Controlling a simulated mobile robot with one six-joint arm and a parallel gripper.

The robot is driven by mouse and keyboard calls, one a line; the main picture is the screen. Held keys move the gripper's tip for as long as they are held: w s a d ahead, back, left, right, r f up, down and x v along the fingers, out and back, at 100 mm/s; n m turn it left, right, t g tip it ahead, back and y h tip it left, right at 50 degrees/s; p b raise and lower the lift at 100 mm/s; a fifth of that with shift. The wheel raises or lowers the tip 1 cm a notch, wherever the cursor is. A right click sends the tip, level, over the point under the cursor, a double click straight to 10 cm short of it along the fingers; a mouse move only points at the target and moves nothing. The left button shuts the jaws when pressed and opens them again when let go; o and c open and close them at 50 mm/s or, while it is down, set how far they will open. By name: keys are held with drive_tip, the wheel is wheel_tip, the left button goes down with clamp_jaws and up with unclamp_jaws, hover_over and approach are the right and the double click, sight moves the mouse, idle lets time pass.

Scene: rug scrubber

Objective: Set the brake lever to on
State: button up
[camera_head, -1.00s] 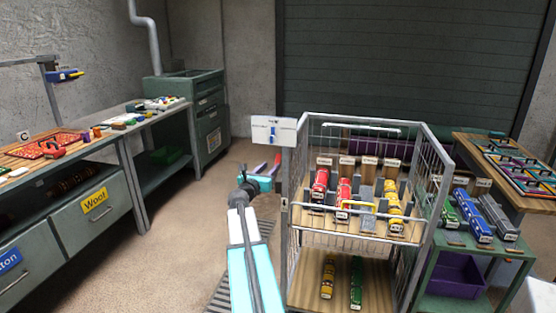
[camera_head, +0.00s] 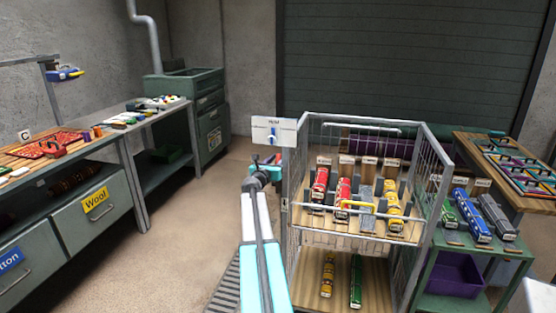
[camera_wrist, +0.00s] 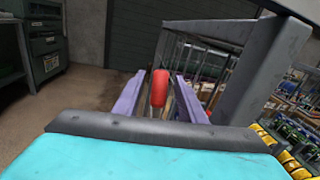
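The brake lever shows in the wrist view as a red rounded handle (camera_wrist: 159,88). It stands between the two purple-grey fingers of my gripper (camera_wrist: 160,76), with a gap on each side. My gripper is open. In the head view my gripper (camera_head: 272,168) is at the left front post of the wire cart (camera_head: 436,225), just below a small white sign plate (camera_head: 273,131) with a blue mark. The sign's lettering is too small to read fully. In the head view the lever is mostly hidden behind my gripper.
A green stand (camera_head: 455,270) is right of the cart. The floor left of the cart is clear.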

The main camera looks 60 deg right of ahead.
drive_tip(key=shift+d, duration=0.3)
clamp_jaws()
drive_tip(key=shift+w+a+f+b, duration=0.1)
drive_tip(key=shift+w+a+b, duration=0.05)
drive_tip(key=shift+b, duration=0.2)
